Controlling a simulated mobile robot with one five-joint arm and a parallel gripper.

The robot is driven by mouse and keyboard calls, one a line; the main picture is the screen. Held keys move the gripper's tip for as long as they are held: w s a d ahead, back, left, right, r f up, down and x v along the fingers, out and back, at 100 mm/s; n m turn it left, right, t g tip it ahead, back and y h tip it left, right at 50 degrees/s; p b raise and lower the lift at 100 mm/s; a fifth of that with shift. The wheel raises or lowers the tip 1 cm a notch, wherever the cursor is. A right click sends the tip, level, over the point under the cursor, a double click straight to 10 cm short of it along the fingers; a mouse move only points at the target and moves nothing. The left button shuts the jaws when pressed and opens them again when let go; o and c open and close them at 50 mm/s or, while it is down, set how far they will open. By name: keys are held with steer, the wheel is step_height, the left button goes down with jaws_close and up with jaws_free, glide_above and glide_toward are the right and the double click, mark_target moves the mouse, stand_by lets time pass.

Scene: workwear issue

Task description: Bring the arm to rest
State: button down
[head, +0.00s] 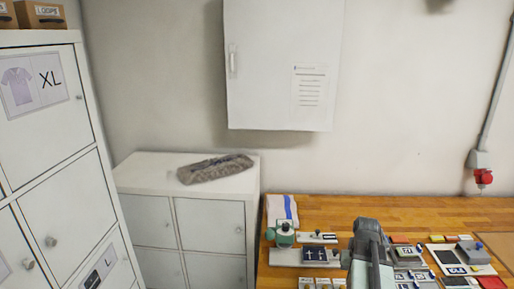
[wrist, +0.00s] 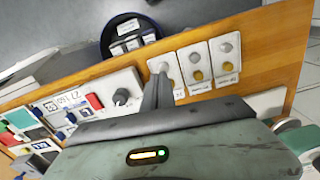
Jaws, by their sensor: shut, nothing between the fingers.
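My gripper (wrist: 160,78) shows in the wrist view with its dark fingers together and nothing between them. The fingertips are over the wooden worktop (wrist: 265,48), beside white plates with knobs (wrist: 196,62). I cannot tell whether they touch anything. In the head view my grey arm reaches in over the worktop (head: 420,205) from the bottom edge; the fingertips cannot be made out there.
Stamps, pads and small labelled blocks (head: 412,262) crowd the worktop around my arm. A folded white cloth with a blue stripe (head: 282,208) lies at its left end. A round dark bin (wrist: 128,32) stands beyond the worktop edge. White lockers (head: 48,150) stand left.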

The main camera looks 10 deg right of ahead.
steer(key=w+a+n, duration=0.1)
steer(key=a, duration=0.3)
steer(key=w+a+f+n+b, duration=0.1)
steer(key=w+a, duration=0.1)
steer(key=a, duration=0.3)
steer(key=w+a+f+n, duration=0.1)
steer(key=w+a, duration=0.1)
steer(key=a, duration=0.3)
steer(key=shift+w+f+b, duration=0.15)
steer(key=shift+w+b, duration=0.1)
steer(key=shift+b, duration=0.05)
steer(key=a, duration=0.4)
steer(key=a+n, duration=0.1)
steer(key=a, duration=0.3)
steer(key=w+a+f+n+b, duration=0.1)
steer(key=a, duration=0.5)
steer(key=s+a, duration=0.1)
steer(key=a, duration=0.1)
steer(key=shift+a+f, duration=0.1)
steer(key=shift+a, duration=0.3)
